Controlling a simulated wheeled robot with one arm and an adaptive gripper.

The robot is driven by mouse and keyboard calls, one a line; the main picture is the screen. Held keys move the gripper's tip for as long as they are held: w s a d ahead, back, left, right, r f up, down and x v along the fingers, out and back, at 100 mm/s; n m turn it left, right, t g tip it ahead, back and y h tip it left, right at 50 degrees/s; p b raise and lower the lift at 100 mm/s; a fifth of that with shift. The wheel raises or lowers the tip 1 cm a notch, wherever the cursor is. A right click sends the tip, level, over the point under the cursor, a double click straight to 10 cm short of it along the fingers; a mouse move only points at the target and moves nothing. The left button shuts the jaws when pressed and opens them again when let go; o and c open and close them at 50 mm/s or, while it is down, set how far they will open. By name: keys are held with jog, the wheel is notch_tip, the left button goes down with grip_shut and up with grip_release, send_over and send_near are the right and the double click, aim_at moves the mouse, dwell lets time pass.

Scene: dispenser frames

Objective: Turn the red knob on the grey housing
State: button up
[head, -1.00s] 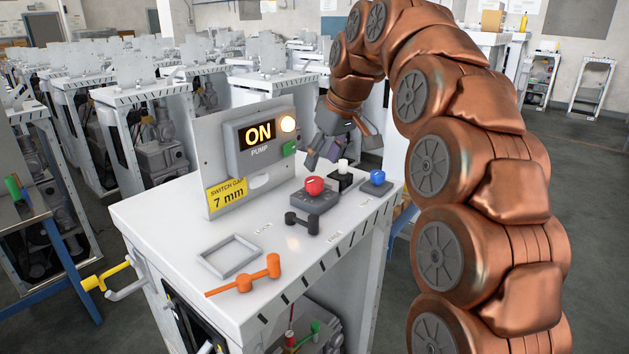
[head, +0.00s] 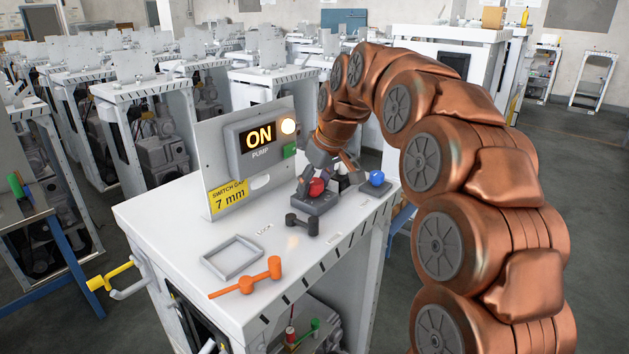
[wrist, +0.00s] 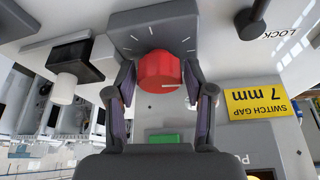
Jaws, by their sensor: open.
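The red knob (head: 317,187) sits on the grey housing (head: 318,204) on top of the white cabinet. My gripper (wrist: 160,92) is open, with one finger on each side of the knob. A narrow gap seems to show between the knob and each finger; contact is not clear. In the head view my gripper (head: 318,178) is down at the knob and partly hides it.
The panel display (head: 258,138) reads ON, beside a lit lamp (head: 288,126). A blue knob (head: 377,178) stands to the right. A white-topped switch (wrist: 64,86) shows in the wrist view. A dark handle (head: 302,222), an orange lever (head: 248,283) and a grey frame (head: 232,257) are nearer the front.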

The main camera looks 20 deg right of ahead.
jog(key=c, duration=0.9)
jog(key=shift+o, duration=0.2)
jog(key=shift+f+m+b, duration=0.2)
jog(key=shift+m+b, duration=0.3)
jog(key=shift+b, duration=0.45)
jog(key=m+h+b, duration=0.1)
jog(key=m+b, duration=0.1)
jog(key=m, duration=0.1)
jog(key=shift+r+t+h+b, duration=0.1)
jog(key=shift+t+h+b, duration=0.2)
jog(key=shift+b, duration=0.05)
jog(key=shift+r+m, duration=0.15)
jog(key=shift+m, duration=0.45)
jog(key=o, duration=0.9)
jog(key=shift+c, duration=0.2)
